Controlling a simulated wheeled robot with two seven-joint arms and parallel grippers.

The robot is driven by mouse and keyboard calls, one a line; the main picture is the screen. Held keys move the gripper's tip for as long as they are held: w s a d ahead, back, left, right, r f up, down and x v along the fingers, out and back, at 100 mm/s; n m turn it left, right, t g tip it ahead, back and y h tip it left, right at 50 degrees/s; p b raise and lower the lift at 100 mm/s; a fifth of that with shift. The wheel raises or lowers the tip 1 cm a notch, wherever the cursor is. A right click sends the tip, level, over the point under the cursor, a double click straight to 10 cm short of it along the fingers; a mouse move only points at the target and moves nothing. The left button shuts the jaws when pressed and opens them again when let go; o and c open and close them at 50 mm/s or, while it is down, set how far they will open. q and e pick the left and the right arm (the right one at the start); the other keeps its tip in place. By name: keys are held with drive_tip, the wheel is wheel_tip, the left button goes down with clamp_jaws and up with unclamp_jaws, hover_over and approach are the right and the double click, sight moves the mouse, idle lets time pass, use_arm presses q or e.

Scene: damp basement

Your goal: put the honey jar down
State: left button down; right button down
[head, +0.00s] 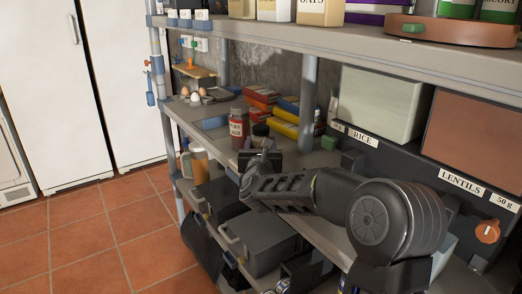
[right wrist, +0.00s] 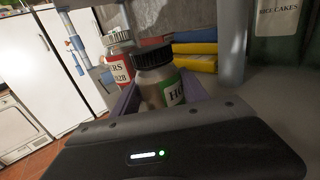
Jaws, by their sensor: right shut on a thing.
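The honey jar (right wrist: 158,88) has a dark ribbed lid and a green-and-white label whose letters begin "HO". In the right wrist view it stands between the fingers of my right gripper (right wrist: 165,103), which is shut on it. In the head view only the jar's dark lid and upper part (head: 261,131) show behind my right gripper (head: 260,154), over the middle shelf (head: 334,160). The jar looks roughly upright. Its base is hidden, so I cannot tell whether it touches the shelf. My left gripper is not in view.
A red-labelled jar (head: 238,128) stands close left of the honey jar. Yellow, red and blue boxes (head: 287,119) lie behind. A rice bin (head: 380,103) and lentils bin (head: 474,140) stand to the right. The upper shelf (head: 330,42) overhangs. Some shelf shows bare near the front edge.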

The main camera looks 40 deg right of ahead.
drive_tip(key=shift+f, duration=0.85)
drive_tip(key=c, duration=0.6)
unclamp_jaws()
drive_tip(key=b+v, duration=0.1)
drive_tip(key=v, duration=1.1)
drive_tip(key=shift+b, duration=0.35)
